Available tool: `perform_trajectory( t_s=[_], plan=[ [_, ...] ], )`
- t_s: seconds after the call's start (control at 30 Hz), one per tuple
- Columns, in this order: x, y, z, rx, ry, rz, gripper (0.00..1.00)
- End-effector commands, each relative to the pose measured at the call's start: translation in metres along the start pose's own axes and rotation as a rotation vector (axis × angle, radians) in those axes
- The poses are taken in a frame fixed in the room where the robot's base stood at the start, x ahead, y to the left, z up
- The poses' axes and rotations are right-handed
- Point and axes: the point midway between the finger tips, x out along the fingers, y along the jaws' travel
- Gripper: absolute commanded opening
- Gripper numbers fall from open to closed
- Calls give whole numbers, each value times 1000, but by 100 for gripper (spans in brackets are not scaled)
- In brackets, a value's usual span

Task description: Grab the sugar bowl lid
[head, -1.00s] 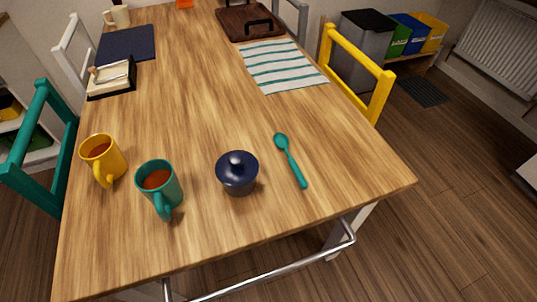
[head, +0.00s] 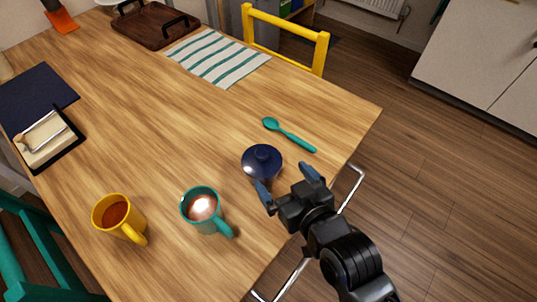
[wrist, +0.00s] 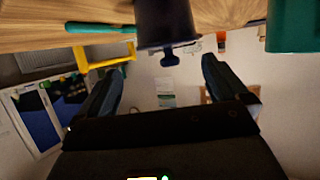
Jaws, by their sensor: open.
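The dark blue sugar bowl lid (head: 262,156), with a round knob on top, sits on its dark blue bowl near the table's front right. Most of the bowl is hidden under the lid and behind a finger in the head view. My gripper (head: 285,178) is open and empty, on the near right side of the bowl, with its fingers pointing toward it. In the wrist view, which is upside down, the lid's knob (wrist: 170,60) shows between the spread fingers, beyond their tips, with the bowl (wrist: 163,20) above it in the picture.
A teal mug (head: 201,210) stands left of the bowl, with a yellow mug (head: 117,217) further left. A teal spoon (head: 290,136) lies just behind the bowl. A striped cloth (head: 218,58) and brown tray (head: 150,24) lie farther back. The table's middle is clear.

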Motion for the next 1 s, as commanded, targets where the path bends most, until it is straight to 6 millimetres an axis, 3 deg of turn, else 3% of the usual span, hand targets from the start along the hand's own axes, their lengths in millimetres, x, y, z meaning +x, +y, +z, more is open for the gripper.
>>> perform_trajectory(
  t_s=[0.1,0.23,0.57,0.8,1.0],
  plan=[
    [19,-11,-19,-12,-4,-31,100],
    [30,-15,-24,-17,-7,-43,100],
    [62,-14,-26,-17,-7,-42,100],
    [95,-13,-25,-16,-8,-43,100],
    [104,-13,-24,-16,-8,-42,100]
  ],
)
